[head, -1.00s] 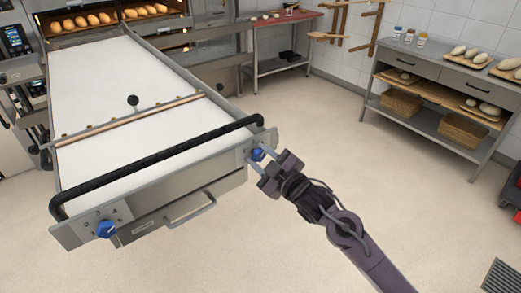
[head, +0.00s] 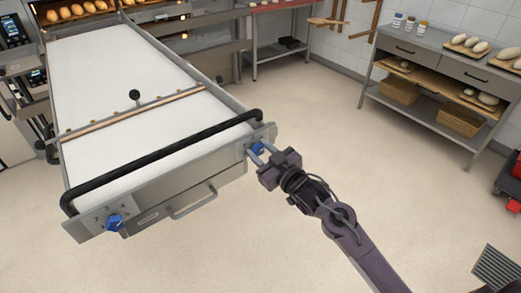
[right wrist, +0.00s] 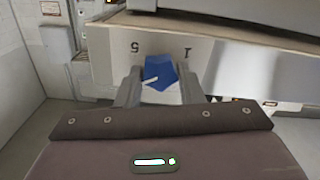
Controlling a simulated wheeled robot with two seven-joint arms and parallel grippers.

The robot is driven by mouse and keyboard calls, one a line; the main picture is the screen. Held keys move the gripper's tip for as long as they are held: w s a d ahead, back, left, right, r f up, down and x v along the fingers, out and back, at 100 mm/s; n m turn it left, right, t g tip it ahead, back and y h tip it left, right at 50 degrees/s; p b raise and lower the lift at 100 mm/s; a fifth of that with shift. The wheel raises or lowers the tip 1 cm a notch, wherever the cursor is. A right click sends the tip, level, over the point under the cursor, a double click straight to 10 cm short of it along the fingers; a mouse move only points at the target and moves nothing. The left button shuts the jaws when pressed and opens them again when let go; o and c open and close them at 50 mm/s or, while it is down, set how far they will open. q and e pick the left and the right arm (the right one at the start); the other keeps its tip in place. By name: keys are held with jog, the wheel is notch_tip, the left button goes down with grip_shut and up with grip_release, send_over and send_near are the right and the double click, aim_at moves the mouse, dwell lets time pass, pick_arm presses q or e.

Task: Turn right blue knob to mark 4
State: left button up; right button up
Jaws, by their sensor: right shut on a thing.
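The right blue knob (head: 257,149) sits on the right end plate of the loader's front. My right gripper (head: 256,153) is shut on it, with one finger on each side. In the right wrist view the blue knob (right wrist: 160,72) shows between the two fingertips (right wrist: 161,88). A white pointer line on it slants toward the lower left of that view. The marks 5 and 1 show upside down on the plate (right wrist: 213,58); mark 4 cannot be made out. The left blue knob (head: 114,222) is at the other end of the front. My left gripper is out of view.
A black handle bar (head: 150,160) runs across the loader's front, above a metal pull handle (head: 192,205). A steel table (head: 430,60) with loaves stands at the right. The floor around my right arm is clear.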

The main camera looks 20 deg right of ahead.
jog(key=shift+f, duration=0.1)
jog(key=o, duration=1)
jog(key=shift+s, duration=0.1)
jog(key=shift+s+d, duration=0.15)
jog(key=shift+s, duration=0.15)
jog(key=b+v, duration=0.2)
jog(key=v, duration=0.5)
